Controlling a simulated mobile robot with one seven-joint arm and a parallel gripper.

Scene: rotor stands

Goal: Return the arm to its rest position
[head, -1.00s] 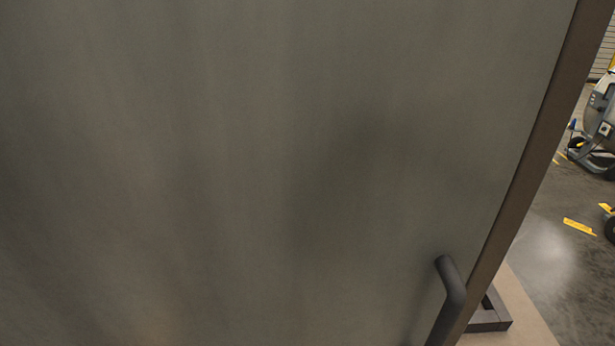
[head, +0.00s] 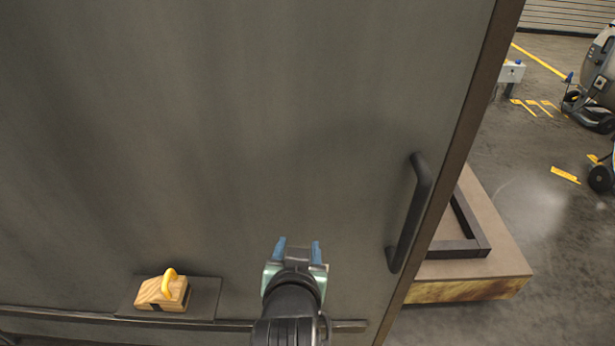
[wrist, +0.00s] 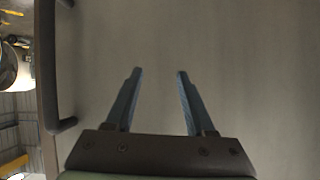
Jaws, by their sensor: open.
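My gripper (head: 297,250) is at the lower middle of the head view, in front of a large grey panel (head: 250,120). Its two blue fingers are apart with nothing between them. The wrist view also shows the open gripper (wrist: 156,95), its fingers pointing toward the plain panel. The panel has a dark bar handle (head: 412,212) near its right edge, to the right of my gripper. The handle also shows at the left of the wrist view (wrist: 66,124). I cannot tell the exact gap between fingertips and panel.
A low platform with a dark frame (head: 475,275) lies right of the panel. Open grey floor (head: 530,230) and wheeled machines (head: 597,85) are beyond.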

